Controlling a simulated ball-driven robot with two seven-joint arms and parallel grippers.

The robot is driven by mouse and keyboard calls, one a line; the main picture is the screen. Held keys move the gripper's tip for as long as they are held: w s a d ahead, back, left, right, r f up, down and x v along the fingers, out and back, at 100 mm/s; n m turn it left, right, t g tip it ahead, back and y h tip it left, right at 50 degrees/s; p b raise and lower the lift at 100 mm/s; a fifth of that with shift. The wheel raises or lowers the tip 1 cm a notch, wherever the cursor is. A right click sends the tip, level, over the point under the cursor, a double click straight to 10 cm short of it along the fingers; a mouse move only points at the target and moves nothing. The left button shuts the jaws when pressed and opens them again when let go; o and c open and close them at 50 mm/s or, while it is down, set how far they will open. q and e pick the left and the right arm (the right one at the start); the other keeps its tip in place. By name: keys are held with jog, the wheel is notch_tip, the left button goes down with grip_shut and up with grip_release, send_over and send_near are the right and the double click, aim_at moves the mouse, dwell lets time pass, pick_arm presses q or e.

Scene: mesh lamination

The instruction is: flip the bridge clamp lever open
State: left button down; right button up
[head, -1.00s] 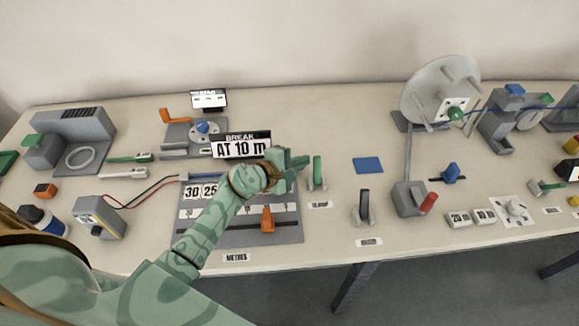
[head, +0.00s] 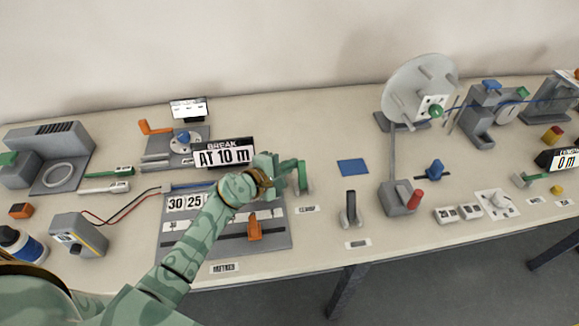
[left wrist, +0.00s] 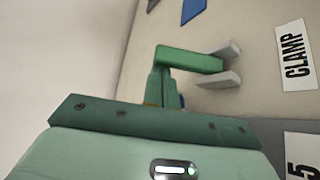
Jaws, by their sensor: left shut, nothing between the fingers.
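The clamp lever is a green bar (head: 302,178) between grey bracket cheeks, near the middle of the table in the head view. In the left wrist view the green lever (left wrist: 190,60) reaches from the grey bracket (left wrist: 226,65) towards my fingers. A label reading CLAMP (left wrist: 292,55) lies beside it. My left gripper (head: 280,168) is shut and empty, just left of the lever. In the left wrist view its fingertips (left wrist: 163,78) are at the lever's free end; I cannot tell whether they touch. My right gripper is out of view.
A dark grey lever (head: 350,207) stands right of the clamp. A blue pad (head: 353,167) lies behind it. A grey board (head: 275,237) with an orange slider (head: 254,228) lies under my left arm. A crank with a red knob (head: 416,199) stands to the right.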

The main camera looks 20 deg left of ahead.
aim_at(304, 166)
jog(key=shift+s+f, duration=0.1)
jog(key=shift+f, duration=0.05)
pick_arm(q)
jog(key=shift+s+d+m+t+b, duration=0.3)
jog(key=shift+m+t+b, duration=0.2)
jog(key=shift+b, duration=0.45)
jog(key=shift+s+r, duration=0.1)
jog(key=shift+s, duration=0.1)
jog(key=shift+s+d+r+m+t, duration=0.15)
jog(key=shift+r+m+t, duration=0.05)
jog(key=shift+m+t, duration=0.1)
jog(key=shift+s+d+r+p, duration=0.3)
jog(key=shift+s+p, duration=0.2)
jog(key=shift+p, duration=0.05)
jog(key=shift+s+d+f+p, duration=0.1)
jog(key=shift+s+d+p, duration=0.15)
jog(key=shift+s+p, duration=0.2)
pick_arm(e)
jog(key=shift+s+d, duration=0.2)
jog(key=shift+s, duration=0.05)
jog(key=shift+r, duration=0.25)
